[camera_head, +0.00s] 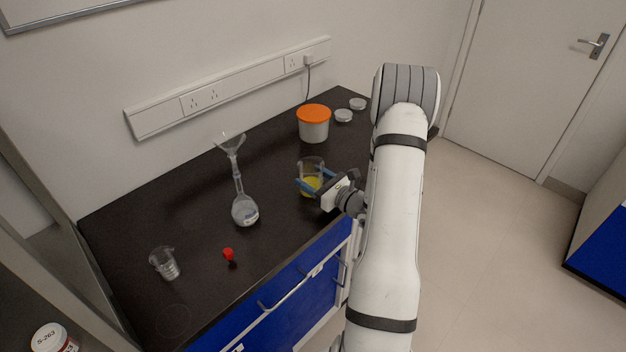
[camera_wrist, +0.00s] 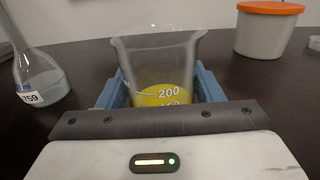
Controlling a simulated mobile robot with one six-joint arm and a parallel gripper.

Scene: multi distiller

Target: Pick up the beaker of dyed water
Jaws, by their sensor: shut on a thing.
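A clear glass beaker (camera_head: 312,169) with yellow liquid in its lower part stands upright at the bench's front right. It also shows in the wrist view (camera_wrist: 158,62), centred, with "200" printed on its side. My gripper (camera_head: 310,184) reaches it from the front right, with one blue finger on each side of the glass. In the wrist view my gripper (camera_wrist: 164,88) is shut on the beaker. The beaker's base is hidden behind my gripper's body in the wrist view, so I cannot tell whether it touches the bench.
A flask with a funnel (camera_head: 244,208) stands left of the beaker. A grey tub with an orange lid (camera_head: 314,124) stands behind it. A small empty beaker (camera_head: 164,263) and a red-capped vial (camera_head: 229,256) are at the front left. Small dishes (camera_head: 344,116) lie at the back right.

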